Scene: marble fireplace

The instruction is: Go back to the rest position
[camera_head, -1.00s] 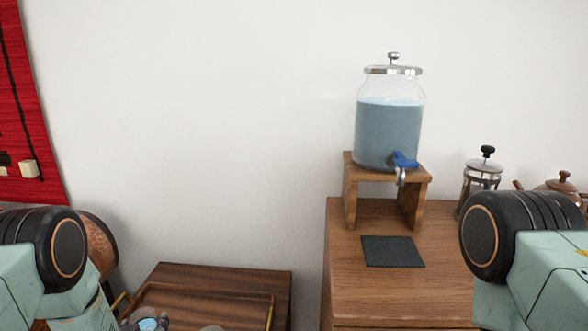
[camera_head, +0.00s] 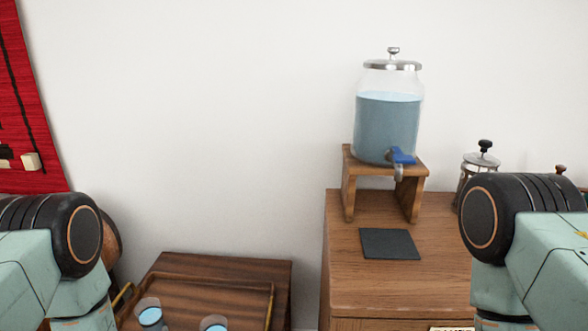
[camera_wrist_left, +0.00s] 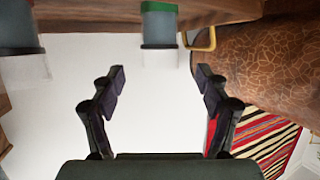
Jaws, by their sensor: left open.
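My left gripper (camera_wrist_left: 160,78) is open and empty in the left wrist view, its two dark fingers spread apart. Beyond its fingertips a glass of bluish liquid (camera_wrist_left: 158,28) appears upside down, apart from the fingers. A second glass (camera_wrist_left: 16,28) is at the left edge of that view. In the head view two glasses, left (camera_head: 150,314) and right (camera_head: 213,324), are on a wooden tray (camera_head: 215,283), cut by the lower edge. Both my arms show there only as upper links. My right gripper is outside both views.
A dispenser of blue liquid (camera_head: 387,125) stands on a wooden stand (camera_head: 349,190) on the cabinet (camera_head: 342,270). A dark square mat (camera_head: 390,244) lies before it. A French press (camera_head: 481,162) stands at right, partly behind my right arm. A patterned brown rounded surface (camera_wrist_left: 250,60) is near my left gripper.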

